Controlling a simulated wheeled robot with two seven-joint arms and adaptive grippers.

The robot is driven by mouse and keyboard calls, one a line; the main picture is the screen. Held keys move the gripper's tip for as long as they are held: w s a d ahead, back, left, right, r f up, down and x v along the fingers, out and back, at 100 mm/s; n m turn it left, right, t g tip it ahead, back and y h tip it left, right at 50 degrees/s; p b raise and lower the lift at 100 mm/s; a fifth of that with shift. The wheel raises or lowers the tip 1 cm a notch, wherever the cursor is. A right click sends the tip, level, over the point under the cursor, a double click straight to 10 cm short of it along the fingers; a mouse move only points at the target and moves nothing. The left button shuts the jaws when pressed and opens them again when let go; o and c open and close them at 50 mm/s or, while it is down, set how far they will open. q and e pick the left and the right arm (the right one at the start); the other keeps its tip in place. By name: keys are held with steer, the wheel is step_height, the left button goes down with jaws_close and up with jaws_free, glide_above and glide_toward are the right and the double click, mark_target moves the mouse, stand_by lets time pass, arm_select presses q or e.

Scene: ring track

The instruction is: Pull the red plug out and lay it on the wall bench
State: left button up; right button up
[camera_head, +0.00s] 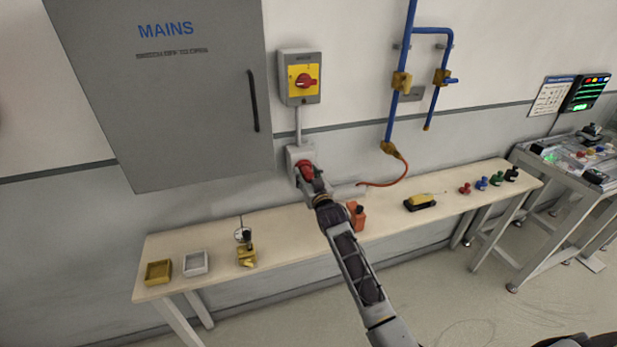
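The red plug (305,169) sits at a grey socket box (292,155) on the wall, below the yellow and red rotary switch. My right gripper (313,180) is right at the plug and covers part of it. Its fingers are too small and overlapped to tell whether they are closed on the plug. The wall bench (215,236) is a long pale top along the wall, below the socket. My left gripper is not in view.
On the bench are a yellow tray (158,272), a white tray (195,263), a brass gauge block (246,255), an orange item (357,215), a yellow-black tool (420,202) and several coloured plugs. Bare bench lies between them. A grey MAINS cabinet (170,110) hangs left; blue pipes (392,105) run right.

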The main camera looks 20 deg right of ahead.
jaws_close()
steer(key=shift+s, duration=0.1)
steer(key=shift+s+r+p, duration=0.1)
steer(key=shift+s+p, duration=0.35)
steer(key=shift+s, duration=0.05)
steer(key=shift+s, duration=0.15)
steer(key=shift+s+p, duration=0.35)
steer(key=shift+s+d+p, duration=0.1)
steer(key=shift+s+p, duration=0.6)
steer(key=shift+s, duration=0.4)
steer(key=shift+s+p, duration=0.5)
steer(key=shift+s, duration=0.3)
